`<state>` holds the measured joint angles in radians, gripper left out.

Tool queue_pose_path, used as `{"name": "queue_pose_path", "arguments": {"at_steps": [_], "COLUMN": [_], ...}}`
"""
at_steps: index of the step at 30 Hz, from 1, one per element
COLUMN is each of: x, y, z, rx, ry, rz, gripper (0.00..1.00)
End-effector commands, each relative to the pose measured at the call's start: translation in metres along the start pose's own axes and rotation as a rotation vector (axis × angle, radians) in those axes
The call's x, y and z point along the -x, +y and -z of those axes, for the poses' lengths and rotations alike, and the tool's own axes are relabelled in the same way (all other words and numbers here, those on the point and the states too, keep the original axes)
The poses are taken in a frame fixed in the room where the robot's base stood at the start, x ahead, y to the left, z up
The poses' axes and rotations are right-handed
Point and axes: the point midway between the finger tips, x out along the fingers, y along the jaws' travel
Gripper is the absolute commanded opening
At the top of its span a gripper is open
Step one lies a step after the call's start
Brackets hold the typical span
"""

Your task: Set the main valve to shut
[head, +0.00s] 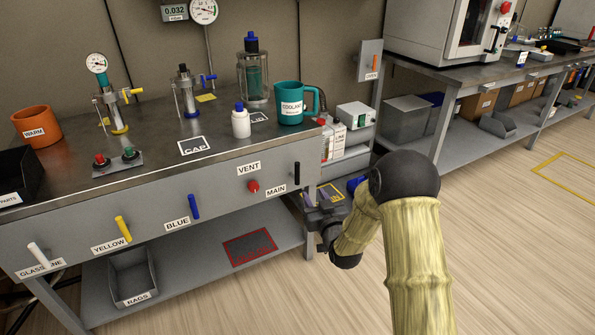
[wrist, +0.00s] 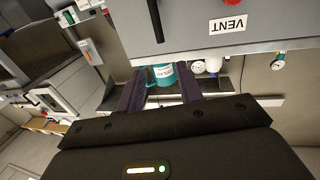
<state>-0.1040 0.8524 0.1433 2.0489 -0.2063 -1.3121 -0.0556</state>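The MAIN valve is a black bar handle (head: 297,172) at the right end of the grey bench front, beside and above its MAIN label (head: 276,190). The bar stands upright. In the wrist view the black handle (wrist: 155,20) shows at the top, cut off by the frame edge. My gripper (head: 311,207) is low in front of the bench's right end, below the handle and apart from it. In the wrist view my gripper's two dark fingers (wrist: 160,92) are spread with nothing held between them; a teal mug shows in the background beyond.
A red VENT knob (head: 253,187) sits just left of the handle. Blue (head: 193,206), yellow (head: 123,228) and white (head: 38,253) handles line the front further left. A teal coolant mug (head: 289,103) stands on the bench top. A lower shelf (head: 200,258) runs beneath. Floor at right is open.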

Motion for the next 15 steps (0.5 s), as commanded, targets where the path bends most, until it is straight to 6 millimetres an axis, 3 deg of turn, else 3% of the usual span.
{"name": "queue_pose_path", "arguments": {"at_steps": [8, 15], "x": [-0.004, -0.032], "y": [-0.001, 0.000], "z": [0.000, -0.001], "rx": [0.000, 0.001], "ry": [-0.001, 0.001], "rz": [0.001, 0.000], "gripper": [0.36, 0.36]}}
